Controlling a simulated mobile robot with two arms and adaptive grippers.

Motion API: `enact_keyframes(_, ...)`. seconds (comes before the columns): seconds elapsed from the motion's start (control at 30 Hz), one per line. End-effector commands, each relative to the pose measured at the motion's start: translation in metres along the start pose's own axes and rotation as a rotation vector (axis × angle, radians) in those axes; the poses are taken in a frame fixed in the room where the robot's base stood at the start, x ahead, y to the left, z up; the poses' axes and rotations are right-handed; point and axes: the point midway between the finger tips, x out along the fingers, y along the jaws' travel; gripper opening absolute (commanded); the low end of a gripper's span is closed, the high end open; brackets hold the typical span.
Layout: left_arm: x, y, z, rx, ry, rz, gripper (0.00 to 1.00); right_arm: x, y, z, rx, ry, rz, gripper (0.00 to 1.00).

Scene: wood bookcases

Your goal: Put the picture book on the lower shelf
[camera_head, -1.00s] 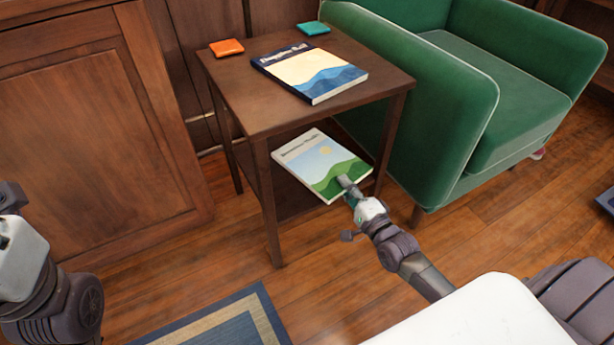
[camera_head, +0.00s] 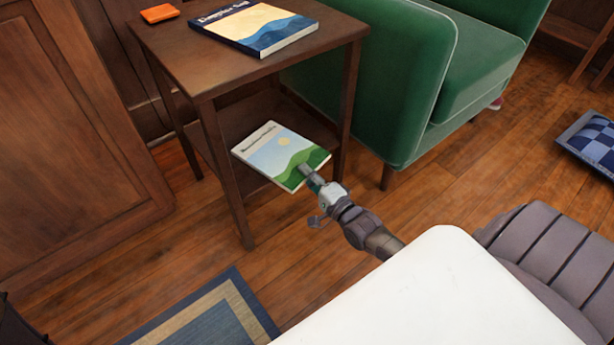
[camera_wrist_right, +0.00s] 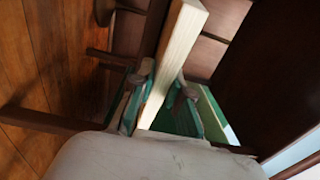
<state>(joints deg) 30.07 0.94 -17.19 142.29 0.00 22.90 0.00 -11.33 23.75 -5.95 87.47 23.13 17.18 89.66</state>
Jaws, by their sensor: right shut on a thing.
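A picture book (camera_head: 280,152) with green hills and a yellow sun on its cover appears in front of and partly over the lower shelf (camera_head: 258,112) of a dark wood side table. My right gripper (camera_head: 307,174) is shut on its near edge. The book's near corner seems to stick out past the shelf front; I cannot tell whether it touches the shelf. In the right wrist view, the book's pale page edge (camera_wrist_right: 174,60) stands between the two fingers (camera_wrist_right: 160,100). My left gripper is out of view.
Another book (camera_head: 255,27) with blue waves and an orange square item (camera_head: 160,13) lie on the table top (camera_head: 215,65). A green armchair (camera_head: 385,80) stands close on the right, a wood cabinet (camera_head: 70,140) on the left. A rug (camera_head: 215,315) lies in front.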

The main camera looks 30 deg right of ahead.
Motion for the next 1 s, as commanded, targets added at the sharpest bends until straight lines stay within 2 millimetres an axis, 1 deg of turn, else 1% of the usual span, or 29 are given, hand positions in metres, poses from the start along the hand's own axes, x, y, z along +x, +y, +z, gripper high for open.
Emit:
enact_keyframes(0.07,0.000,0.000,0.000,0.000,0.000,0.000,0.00,0.001,-0.002,0.000,0.000,0.000,-0.003,0.00)
enact_keyframes(0.2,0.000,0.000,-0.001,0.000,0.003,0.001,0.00,0.000,0.002,0.000,0.000,0.000,-0.002,0.00)
enact_keyframes(0.23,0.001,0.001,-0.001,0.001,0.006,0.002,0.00,0.000,0.003,0.000,0.000,0.000,0.001,0.18)
enact_keyframes(0.37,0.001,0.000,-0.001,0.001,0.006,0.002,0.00,0.000,0.002,0.000,0.000,0.000,0.001,0.39)
enact_keyframes(0.4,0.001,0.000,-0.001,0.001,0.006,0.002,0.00,0.000,0.002,0.000,0.000,0.000,0.000,0.41)
enact_keyframes(0.63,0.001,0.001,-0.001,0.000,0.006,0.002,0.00,0.000,0.002,0.000,0.000,0.000,0.000,0.41)
enact_keyframes(0.73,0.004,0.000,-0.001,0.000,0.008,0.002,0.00,0.000,-0.003,0.000,0.000,0.000,-0.001,0.41)
enact_keyframes(0.8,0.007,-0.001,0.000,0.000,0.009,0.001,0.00,-0.008,-0.002,0.000,0.000,0.000,0.003,0.41)
enact_keyframes(0.87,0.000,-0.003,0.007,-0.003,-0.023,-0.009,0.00,-0.017,-0.003,0.000,0.000,0.000,0.004,0.41)
enact_keyframes(1.0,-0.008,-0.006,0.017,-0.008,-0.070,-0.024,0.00,-0.047,-0.004,0.000,0.001,0.000,0.007,0.41)
